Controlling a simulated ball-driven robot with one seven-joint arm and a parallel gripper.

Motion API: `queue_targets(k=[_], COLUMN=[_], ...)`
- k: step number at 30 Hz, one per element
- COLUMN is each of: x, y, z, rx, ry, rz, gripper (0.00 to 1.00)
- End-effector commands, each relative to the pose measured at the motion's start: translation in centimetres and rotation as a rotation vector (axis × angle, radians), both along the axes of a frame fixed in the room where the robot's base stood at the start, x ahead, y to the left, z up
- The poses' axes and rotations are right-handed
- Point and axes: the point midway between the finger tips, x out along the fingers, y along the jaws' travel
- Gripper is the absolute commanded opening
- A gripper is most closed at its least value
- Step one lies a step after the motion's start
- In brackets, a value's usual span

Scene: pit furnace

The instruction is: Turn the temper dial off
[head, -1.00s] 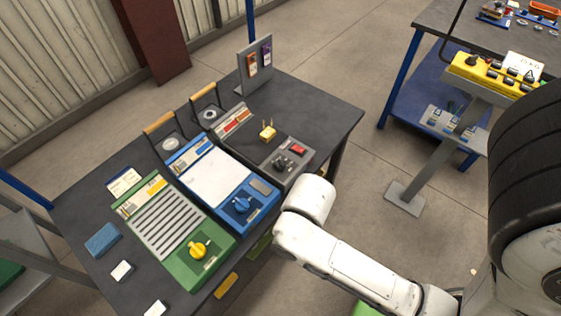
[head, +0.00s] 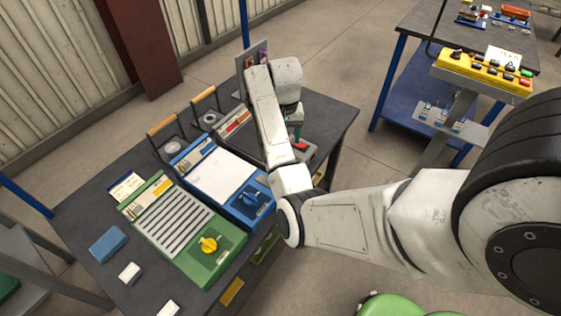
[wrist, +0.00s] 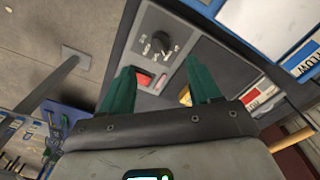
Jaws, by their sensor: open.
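Three bench units stand side by side, and I cannot read which one is marked temper. The grey unit has a black dial (wrist: 157,45), seen in the wrist view beside a red switch (wrist: 143,79). My arm hides that dial in the head view. The blue unit has a blue dial (head: 251,197) and the green unit has a yellow dial (head: 209,244). My gripper (wrist: 160,65) has its teal fingers apart and empty, pointing toward the grey unit's panel. In the head view it hangs above that unit (head: 297,131), beside the red switch.
The dark bench (head: 85,222) carries the units, with wooden-handled bars (head: 162,125) at their back. A small upright panel (head: 241,70) stands at the far end, close to my arm. A yellow control box (head: 483,75) on a post is to the right.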

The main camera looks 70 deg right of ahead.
Motion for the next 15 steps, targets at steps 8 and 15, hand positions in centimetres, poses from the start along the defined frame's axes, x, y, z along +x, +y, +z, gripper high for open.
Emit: queue_targets(k=[8,15], x=[0.1,0.0], y=[-1.3,-1.2], z=[-0.2,-4.2], rx=[0.024,0.025], ry=[-0.006,-0.003], rz=[-0.050,-0.049], gripper=[0.63,0.63])
